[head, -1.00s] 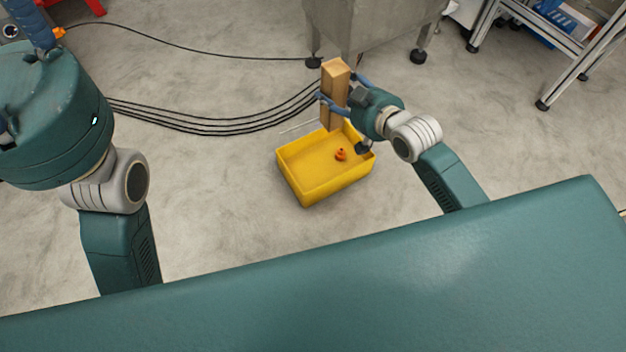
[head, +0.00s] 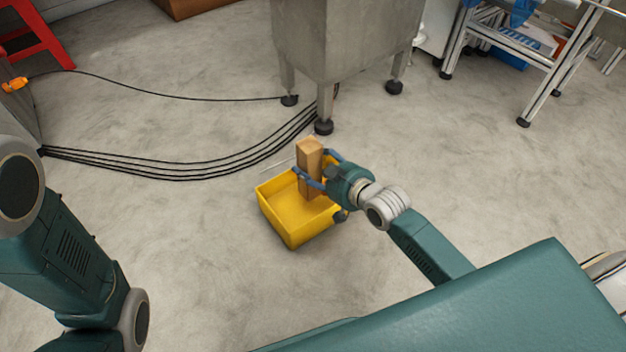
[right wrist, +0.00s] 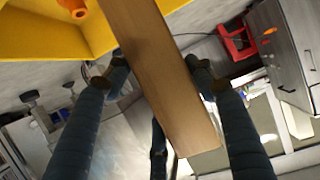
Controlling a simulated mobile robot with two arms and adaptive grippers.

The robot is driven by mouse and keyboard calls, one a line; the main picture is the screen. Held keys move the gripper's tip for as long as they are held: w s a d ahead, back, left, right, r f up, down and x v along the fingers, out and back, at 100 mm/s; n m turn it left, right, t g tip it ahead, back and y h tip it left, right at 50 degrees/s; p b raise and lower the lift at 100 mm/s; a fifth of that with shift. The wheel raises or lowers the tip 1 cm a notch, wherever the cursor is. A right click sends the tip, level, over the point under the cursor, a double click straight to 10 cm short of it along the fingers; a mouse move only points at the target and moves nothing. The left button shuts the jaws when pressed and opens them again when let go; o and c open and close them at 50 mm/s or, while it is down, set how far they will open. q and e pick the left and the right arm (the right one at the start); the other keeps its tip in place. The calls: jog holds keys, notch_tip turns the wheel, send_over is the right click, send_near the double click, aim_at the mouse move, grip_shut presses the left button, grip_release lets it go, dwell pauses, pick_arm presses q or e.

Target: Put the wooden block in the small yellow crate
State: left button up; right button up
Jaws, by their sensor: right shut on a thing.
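The wooden block (head: 309,154) is a long light-brown bar, held upright in the head view. My right gripper (head: 313,166) is shut on it, with blue fingers on either side. The block also fills the middle of the right wrist view (right wrist: 160,75). The small yellow crate (head: 292,234) stands on the floor. The block's lower end overlaps the crate's inside in the head view; I cannot tell whether it is above the crate or touching its bottom. The crate's yellow wall shows in the right wrist view (right wrist: 40,45). My left gripper is out of view.
A small orange thing (right wrist: 75,8) shows by the crate in the right wrist view. A grey metal cabinet on legs (head: 345,45) stands behind the crate. Black cables (head: 180,170) run along the floor to the left. A metal frame (head: 540,65) is at upper right.

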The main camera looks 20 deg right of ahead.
aim_at(319, 178)
notch_tip(319, 178, down, 4)
jog(key=b, duration=0.3)
jog(key=shift+f, duration=0.2)
jog(key=shift+r, duration=0.15)
jog(key=o, duration=1.4)
jog(key=shift+f, duration=0.2)
jog(key=shift+r, duration=0.1)
